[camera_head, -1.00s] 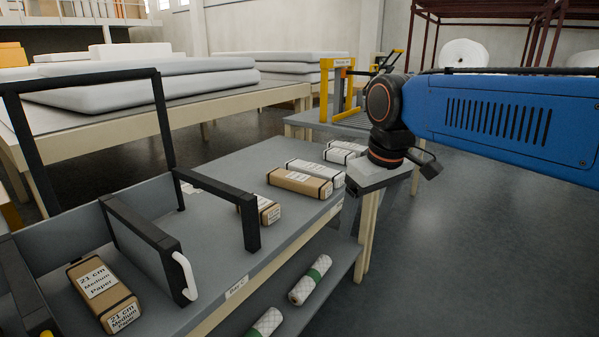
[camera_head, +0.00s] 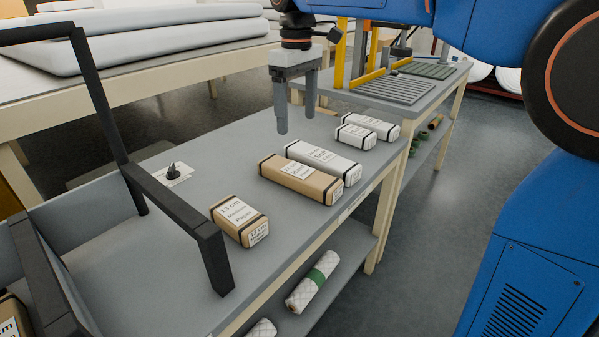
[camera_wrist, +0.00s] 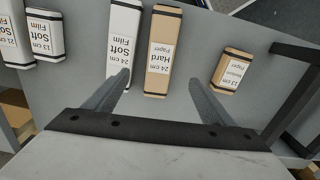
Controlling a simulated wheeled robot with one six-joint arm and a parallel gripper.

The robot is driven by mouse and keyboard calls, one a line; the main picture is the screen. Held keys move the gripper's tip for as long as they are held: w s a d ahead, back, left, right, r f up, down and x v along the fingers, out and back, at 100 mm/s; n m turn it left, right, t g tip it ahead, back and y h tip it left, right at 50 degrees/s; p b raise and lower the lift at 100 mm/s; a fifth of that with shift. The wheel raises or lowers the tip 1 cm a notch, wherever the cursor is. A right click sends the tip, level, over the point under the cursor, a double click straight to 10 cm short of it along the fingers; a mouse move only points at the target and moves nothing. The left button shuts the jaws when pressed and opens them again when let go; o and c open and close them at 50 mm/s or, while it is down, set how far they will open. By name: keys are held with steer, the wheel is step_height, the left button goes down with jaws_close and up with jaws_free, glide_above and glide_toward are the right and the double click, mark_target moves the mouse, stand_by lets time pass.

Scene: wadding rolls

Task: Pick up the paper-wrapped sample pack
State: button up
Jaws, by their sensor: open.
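A brown paper-wrapped pack labelled 24 cm Hard Paper (camera_head: 300,180) lies on the grey table, with black bands at its ends. It also shows in the wrist view (camera_wrist: 161,50), between the lines of my two fingers. A shorter brown pack labelled Medium Paper (camera_head: 239,221) lies nearer; it is at the right in the wrist view (camera_wrist: 232,70). Part of another brown pack (camera_head: 14,322) shows at the lower left edge. My gripper (camera_head: 296,123) points down above the table, open and empty, behind the long packs and apart from them.
A white 24 cm Soft Film pack (camera_head: 323,158) lies close beside the hard paper pack. Two more white packs (camera_head: 355,137) (camera_head: 371,125) lie farther along. A black frame (camera_head: 175,210) stands at the left. A wrapped roll (camera_head: 312,283) lies on the lower shelf.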

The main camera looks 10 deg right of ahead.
mark_target(298, 170)
step_height(298, 170, down, 16)
steer(key=shift+s+f, duration=0.1)
steer(key=shift+f, duration=0.1)
stand_by(0.5)
steer(key=c, duration=1.2)
